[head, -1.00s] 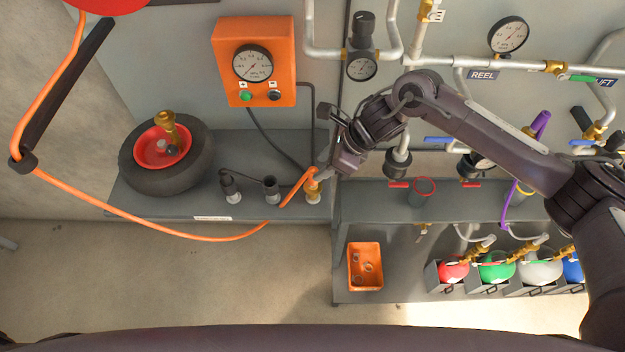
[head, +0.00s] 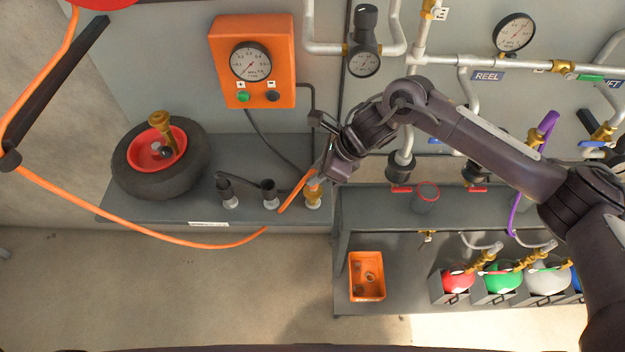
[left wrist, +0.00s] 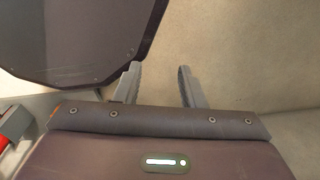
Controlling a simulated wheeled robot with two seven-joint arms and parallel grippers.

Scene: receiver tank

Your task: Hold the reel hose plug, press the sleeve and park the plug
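The orange reel hose (head: 200,243) hangs in a loop from the upper left and runs up to a brass fitting (head: 313,195) at the right end of the grey shelf. My right gripper (head: 318,174) is right at the top of this fitting, by the hose end. Its fingers are small and partly hidden by my wrist, so their grip on the plug or sleeve cannot be made out. The plug itself is mostly hidden there. My left gripper (left wrist: 155,85) is open and empty in the left wrist view; it is outside the head view.
Two dark holders (head: 269,192) stand left of the fitting. A tyre (head: 165,185) with a red hub lies farther left. An orange gauge box (head: 253,62) is on the wall above. An orange bin (head: 367,276) and several coloured bottles (head: 503,277) are at lower right.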

